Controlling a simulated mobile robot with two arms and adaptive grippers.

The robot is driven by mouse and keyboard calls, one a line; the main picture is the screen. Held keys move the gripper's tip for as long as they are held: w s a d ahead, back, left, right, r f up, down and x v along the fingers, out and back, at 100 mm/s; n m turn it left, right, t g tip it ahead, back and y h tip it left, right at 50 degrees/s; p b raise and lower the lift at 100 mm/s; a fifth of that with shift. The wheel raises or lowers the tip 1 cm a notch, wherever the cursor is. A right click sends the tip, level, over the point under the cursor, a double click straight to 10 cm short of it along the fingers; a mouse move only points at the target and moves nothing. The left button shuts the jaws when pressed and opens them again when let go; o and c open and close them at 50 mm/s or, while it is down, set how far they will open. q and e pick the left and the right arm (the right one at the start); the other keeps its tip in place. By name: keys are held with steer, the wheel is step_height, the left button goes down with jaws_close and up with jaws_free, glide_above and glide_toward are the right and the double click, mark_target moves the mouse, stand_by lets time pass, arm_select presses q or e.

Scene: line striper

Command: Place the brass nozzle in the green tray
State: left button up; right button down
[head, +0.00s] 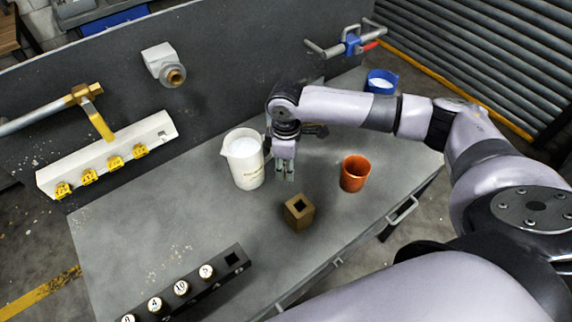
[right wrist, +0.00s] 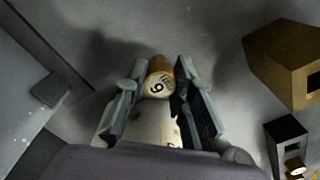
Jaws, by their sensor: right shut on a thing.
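My right gripper (head: 284,172) points down over the grey bench, close beside the white beaker in the head view. In the right wrist view its fingers (right wrist: 162,100) are shut on a short brass cylinder (right wrist: 160,66) with a pale end face marked with a digit, 6 or 9. This looks like the brass nozzle. A pale surface with a dark mark shows below it between the fingers; I cannot tell what it is. The held piece cannot be made out in the head view. I see no green tray in either view. My left gripper is not in view.
The white beaker (head: 243,160) stands left of my gripper, an orange cup (head: 355,174) to the right. A brown block with a square hole (head: 298,213) is in front. A black rack (head: 219,276) holds several numbered pieces and has an empty square slot. A blue container (head: 382,82) stands behind.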

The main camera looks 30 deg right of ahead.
steer(key=c, duration=1.4)
jaws_free()
steer(key=shift+f, duration=0.1)
steer(key=shift+o, duration=0.2)
